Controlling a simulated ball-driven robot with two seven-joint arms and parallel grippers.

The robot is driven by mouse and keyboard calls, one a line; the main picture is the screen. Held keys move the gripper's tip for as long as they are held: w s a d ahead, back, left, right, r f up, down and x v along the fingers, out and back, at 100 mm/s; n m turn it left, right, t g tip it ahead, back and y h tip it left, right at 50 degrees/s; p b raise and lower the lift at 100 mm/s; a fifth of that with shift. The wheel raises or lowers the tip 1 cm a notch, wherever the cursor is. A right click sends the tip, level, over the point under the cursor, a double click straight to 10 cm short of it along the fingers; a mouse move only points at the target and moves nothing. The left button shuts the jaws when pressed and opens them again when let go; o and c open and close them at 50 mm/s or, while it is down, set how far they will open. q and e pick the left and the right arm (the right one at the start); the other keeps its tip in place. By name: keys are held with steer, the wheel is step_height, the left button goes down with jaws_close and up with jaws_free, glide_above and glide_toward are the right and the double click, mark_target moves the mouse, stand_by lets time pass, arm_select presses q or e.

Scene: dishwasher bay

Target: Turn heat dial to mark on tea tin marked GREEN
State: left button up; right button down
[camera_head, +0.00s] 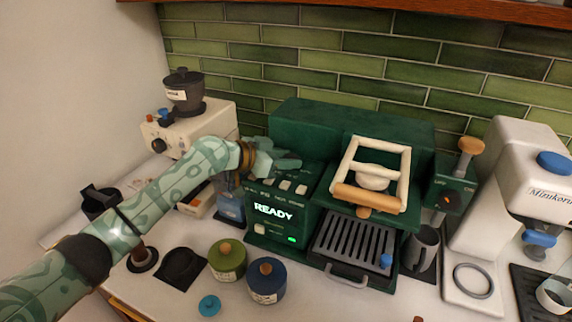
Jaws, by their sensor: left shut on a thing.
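My left gripper (287,160) reaches in from the left to the upper left of the green machine (350,122), above its row of pale keys. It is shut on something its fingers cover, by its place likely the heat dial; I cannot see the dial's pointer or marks. The machine's display (273,211) reads READY, with a green light below. A green tea tin (228,262) with a wooden knob stands on the counter in front. A dark blue tin (266,284) stands to its right. Their label print is too small to read. My right gripper is not in view.
A white appliance (218,118) with a dark pot stands behind my left arm. A wooden-framed piece (375,178) sits on the machine above a drip grate (352,240). A small blue lid (209,305) lies before the tins. A white machine (478,255) stands at right.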

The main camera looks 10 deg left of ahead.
arm_select(q)
steer(key=o, duration=1)
steer(key=p+v, duration=0.1)
steer(key=v, duration=1.5)
steer(key=shift+a, duration=0.1)
